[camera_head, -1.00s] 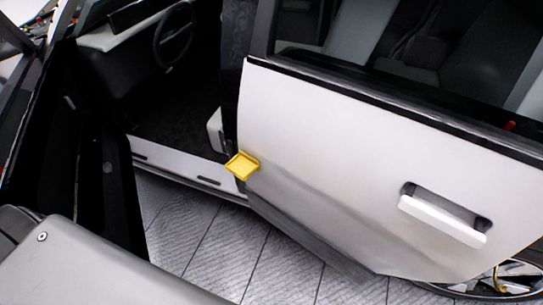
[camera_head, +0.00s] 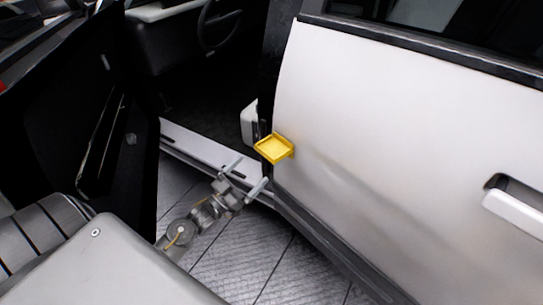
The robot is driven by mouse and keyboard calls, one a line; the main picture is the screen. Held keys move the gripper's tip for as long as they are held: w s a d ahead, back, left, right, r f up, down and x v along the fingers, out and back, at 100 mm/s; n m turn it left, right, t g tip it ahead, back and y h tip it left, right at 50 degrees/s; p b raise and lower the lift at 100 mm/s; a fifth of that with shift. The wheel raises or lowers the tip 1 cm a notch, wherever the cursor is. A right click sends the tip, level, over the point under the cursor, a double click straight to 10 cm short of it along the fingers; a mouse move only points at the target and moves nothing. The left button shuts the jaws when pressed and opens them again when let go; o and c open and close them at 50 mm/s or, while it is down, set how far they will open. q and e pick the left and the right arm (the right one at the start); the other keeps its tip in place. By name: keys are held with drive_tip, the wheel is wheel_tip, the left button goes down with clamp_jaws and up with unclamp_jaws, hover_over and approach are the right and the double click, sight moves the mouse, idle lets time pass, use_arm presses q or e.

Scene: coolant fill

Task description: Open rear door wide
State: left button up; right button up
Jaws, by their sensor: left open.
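The rear door (camera_head: 400,160) is a large white panel filling the right side of the view. A white door handle (camera_head: 514,212) shows at the right edge. A yellow tray-like piece (camera_head: 274,148) sits at the door's front edge. My left gripper (camera_head: 246,175) is open and empty, just below and left of the yellow piece, in front of the sill. It looks apart from the door, though depth is hard to judge. My right gripper is not in view.
The black front door (camera_head: 88,130) stands open at the left. The white sill (camera_head: 195,145) and dark cabin lie between the doors, with a steering wheel (camera_head: 219,25) at the top. Tiled floor (camera_head: 240,262) below is clear.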

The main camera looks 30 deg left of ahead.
sight(269, 152)
use_arm(q)
drive_tip(key=p+x, duration=0.1)
drive_tip(key=x, duration=0.9)
drive_tip(key=shift+w+d+r+p, duration=0.1)
drive_tip(key=shift+w+p, duration=0.3)
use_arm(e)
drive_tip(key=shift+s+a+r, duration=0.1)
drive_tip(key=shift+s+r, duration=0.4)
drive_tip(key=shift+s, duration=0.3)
use_arm(q)
drive_tip(key=c, duration=1.2)
